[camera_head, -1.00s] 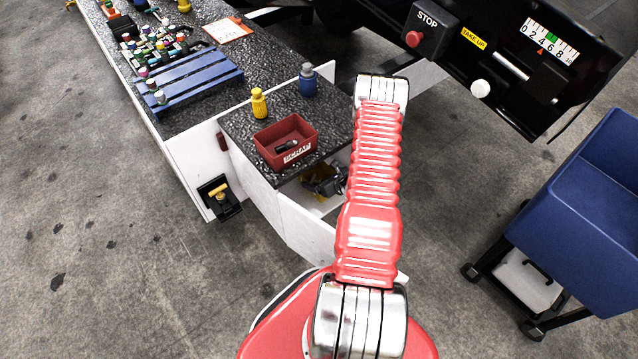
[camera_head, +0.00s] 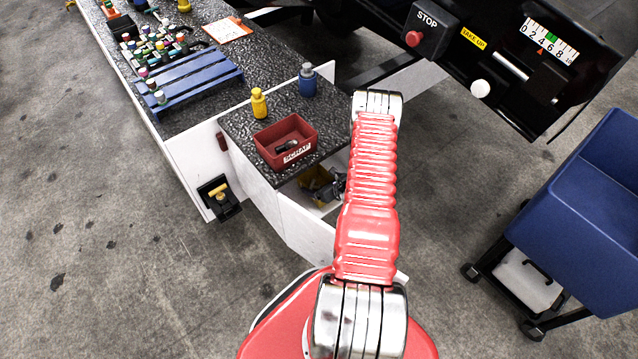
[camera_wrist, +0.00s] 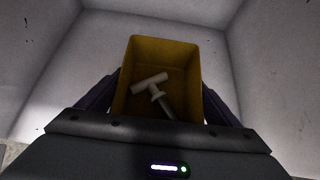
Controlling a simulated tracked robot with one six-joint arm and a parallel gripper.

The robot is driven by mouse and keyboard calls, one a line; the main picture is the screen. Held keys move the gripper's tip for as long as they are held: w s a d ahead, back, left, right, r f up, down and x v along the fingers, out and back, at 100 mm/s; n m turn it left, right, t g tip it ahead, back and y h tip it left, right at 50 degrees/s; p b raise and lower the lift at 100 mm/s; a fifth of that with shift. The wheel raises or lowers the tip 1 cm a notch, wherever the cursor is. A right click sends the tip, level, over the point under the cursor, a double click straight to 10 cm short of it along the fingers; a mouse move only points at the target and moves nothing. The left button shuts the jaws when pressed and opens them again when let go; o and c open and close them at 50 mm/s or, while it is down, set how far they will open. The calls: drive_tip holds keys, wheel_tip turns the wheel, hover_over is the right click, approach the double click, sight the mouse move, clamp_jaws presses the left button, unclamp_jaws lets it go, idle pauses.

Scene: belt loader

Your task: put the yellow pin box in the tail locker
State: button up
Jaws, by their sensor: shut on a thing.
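The yellow pin box (camera_wrist: 163,58) is an open-topped box with a pale T-shaped pin inside, seen in the wrist view. My gripper (camera_wrist: 160,95) is shut on it, with one dark finger along each side. In the wrist view the pale inner walls of the tail locker (camera_wrist: 60,60) surround the box. In the head view the locker (camera_head: 308,198) is the white-walled space below the speckled top, and a bit of the yellow box (camera_head: 312,190) shows in it beside my gripper (camera_head: 328,186). Whether the box touches the locker floor cannot be told.
A red scrap tray (camera_head: 286,142), a yellow bottle (camera_head: 259,103) and a blue bottle (camera_head: 308,80) stand on the top above the locker. A blue bin on a wheeled cart (camera_head: 580,215) is at right. The black machine with a stop button (camera_head: 414,39) is behind.

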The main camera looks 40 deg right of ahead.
drive_tip(key=o, duration=1)
drive_tip(key=v, duration=1.2)
idle(0.4)
